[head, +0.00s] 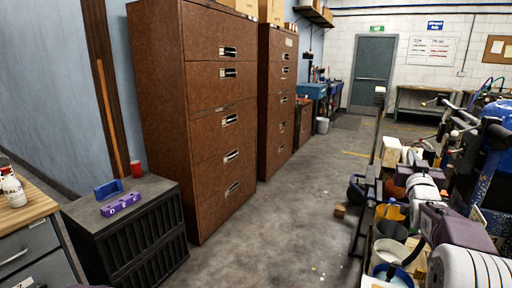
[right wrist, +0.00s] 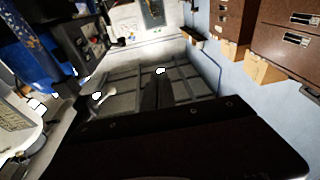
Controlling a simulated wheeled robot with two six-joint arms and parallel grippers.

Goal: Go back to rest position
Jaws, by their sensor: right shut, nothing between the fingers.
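My right arm comes in from the lower right in the head view, with white and grey-purple links. My right gripper (head: 402,177) is at its far end, small and partly lost against the cluttered things behind it. It is shut and holds nothing. In the right wrist view a large dark brown shape fills the bottom, very close to the camera. That view is upside down, with brown cabinets (right wrist: 290,40) at the upper right. My left gripper is not in view.
A black cabinet (head: 150,240) at the left carries a purple block (head: 121,204), a blue holder (head: 108,189) and a red cup (head: 136,169). Tall brown cabinets (head: 160,110) line the wall. Buckets (head: 391,229) and equipment crowd the right. The grey floor (head: 285,225) between is mostly clear.

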